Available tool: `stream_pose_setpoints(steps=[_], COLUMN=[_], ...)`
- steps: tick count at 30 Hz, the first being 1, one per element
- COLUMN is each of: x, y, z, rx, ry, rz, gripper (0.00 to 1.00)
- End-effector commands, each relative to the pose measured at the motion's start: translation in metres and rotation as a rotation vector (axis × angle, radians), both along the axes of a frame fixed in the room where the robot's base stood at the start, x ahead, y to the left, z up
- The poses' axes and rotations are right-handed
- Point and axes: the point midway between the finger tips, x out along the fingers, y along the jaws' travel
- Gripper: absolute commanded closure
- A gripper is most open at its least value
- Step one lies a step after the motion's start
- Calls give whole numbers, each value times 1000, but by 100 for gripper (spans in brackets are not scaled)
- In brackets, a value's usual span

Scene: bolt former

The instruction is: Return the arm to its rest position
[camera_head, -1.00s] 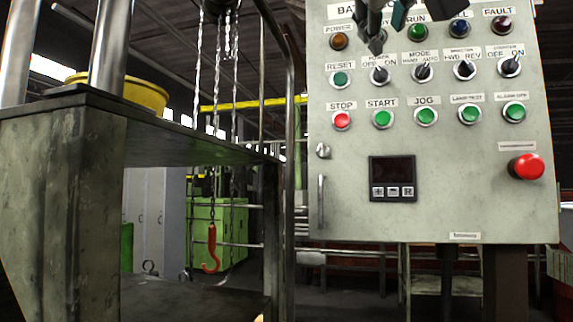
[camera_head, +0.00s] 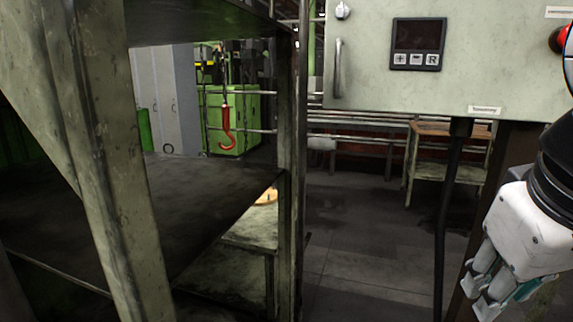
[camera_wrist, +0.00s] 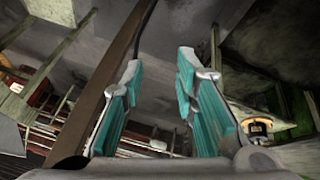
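My gripper (camera_head: 478,292) hangs at the lower right of the head view, beneath the control box and pointing down-left. It has a white body and teal-padded fingers. In the wrist view, the two fingers (camera_wrist: 161,66) stand apart with nothing between them, so it is open and empty. The grey control box (camera_head: 390,95) shows only its lower part, with a small dark display (camera_head: 418,35) and part of a red button (camera_head: 560,40) at the right edge. My gripper is apart from these controls.
A worn metal frame with a shelf (camera_head: 180,200) fills the left. A red hook (camera_head: 227,130) hangs behind it, before a green cabinet (camera_head: 240,110). A dark cable (camera_head: 450,200) drops from the box. A small wooden-topped table (camera_head: 450,150) stands behind. Floor (camera_head: 350,230) between is clear.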

Motion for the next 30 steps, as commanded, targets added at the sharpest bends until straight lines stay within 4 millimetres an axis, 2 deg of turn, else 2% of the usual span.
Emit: stream_pose_setpoints(steps=[1, 3, 10, 12, 20, 30], x=[-15, -36, -99, -93, -88, -89], y=[2, 5, 22, 21, 21, 22], z=[-22, -47, -112, -91, -43, 43], rx=[32, 74, 206, 199, 196, 196], ry=[56, 128, 338, 305, 237, 116], rz=[-6, -14, -33, -29, -16, 7], gripper=[72, 72, 72, 72, 72, 72])
